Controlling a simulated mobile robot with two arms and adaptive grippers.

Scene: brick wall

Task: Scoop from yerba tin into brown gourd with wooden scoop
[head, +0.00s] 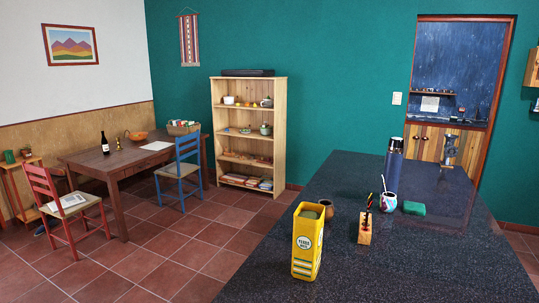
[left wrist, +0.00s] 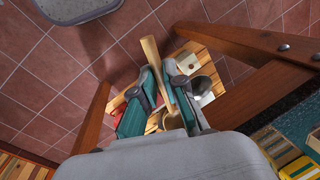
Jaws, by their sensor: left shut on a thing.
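The yellow yerba tin (head: 307,243) stands upright on the dark counter in the head view. The brown gourd (head: 326,208) is just behind it, partly hidden by the tin. In the left wrist view my left gripper (left wrist: 161,70) is shut on a pale wooden handle, which I take to be the wooden scoop (left wrist: 151,49). The handle sticks out past the fingertips, and its lower end lies between the fingers, partly hidden. Neither of my grippers shows in the head view, so I cannot tell the scoop's place relative to the tin.
A small wooden holder (head: 364,230), a patterned cup (head: 388,202), a green block (head: 414,208) and a dark flask (head: 393,160) stand on the counter (head: 440,260) to the right. In the wrist view, brown wooden beams (left wrist: 260,45) and floor tiles surround my gripper.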

